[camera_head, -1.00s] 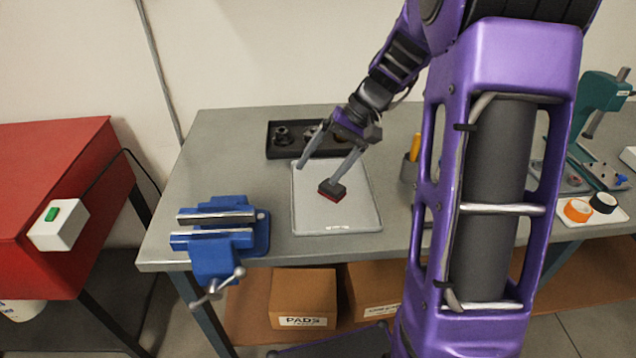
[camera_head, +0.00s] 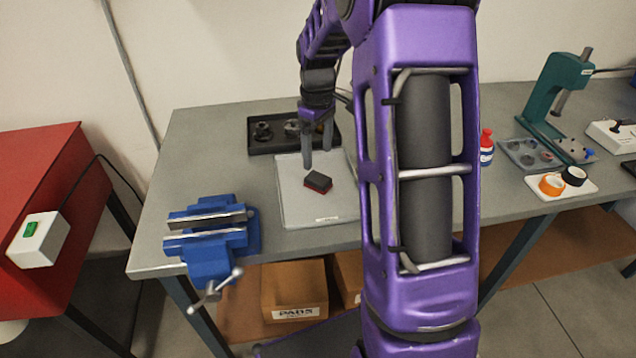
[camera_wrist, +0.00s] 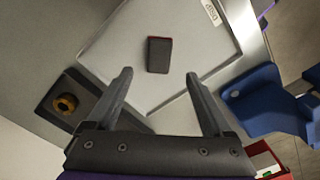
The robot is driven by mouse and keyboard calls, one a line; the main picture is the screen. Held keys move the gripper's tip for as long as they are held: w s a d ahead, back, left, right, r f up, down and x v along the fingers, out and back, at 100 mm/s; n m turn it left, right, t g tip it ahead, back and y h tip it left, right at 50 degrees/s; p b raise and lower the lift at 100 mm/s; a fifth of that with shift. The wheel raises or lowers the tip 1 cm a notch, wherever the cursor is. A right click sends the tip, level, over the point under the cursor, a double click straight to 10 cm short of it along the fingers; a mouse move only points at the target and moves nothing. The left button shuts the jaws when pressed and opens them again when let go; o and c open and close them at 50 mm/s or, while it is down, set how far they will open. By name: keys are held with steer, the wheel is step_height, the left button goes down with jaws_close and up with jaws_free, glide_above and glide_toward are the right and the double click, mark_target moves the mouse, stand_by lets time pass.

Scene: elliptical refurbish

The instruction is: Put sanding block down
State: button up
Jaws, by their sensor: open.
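The sanding block (camera_head: 318,181) is small, dark on top with a red lower edge. It lies on the light grey tray (camera_head: 300,212) on the workbench. In the wrist view the block (camera_wrist: 159,55) lies on the tray (camera_wrist: 205,62), beyond the fingertips and clear of them. My gripper (camera_head: 318,158) is open and empty, above the far part of the tray, behind the block in the head view. Both fingers of my gripper (camera_wrist: 159,74) show wide apart in the wrist view. My arm hides the tray's right edge in the head view.
A blue vise (camera_head: 212,238) stands at the bench's front left. A black parts tray (camera_head: 262,147) lies behind the grey tray. Bare bench (camera_head: 200,165) shows left of the tray.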

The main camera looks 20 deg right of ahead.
mark_target(318, 177)
step_height(318, 177, down, 8)
steer(key=shift+r, duration=0.25)
steer(key=shift+c, duration=0.2)
jaws_close()
stand_by(0.4)
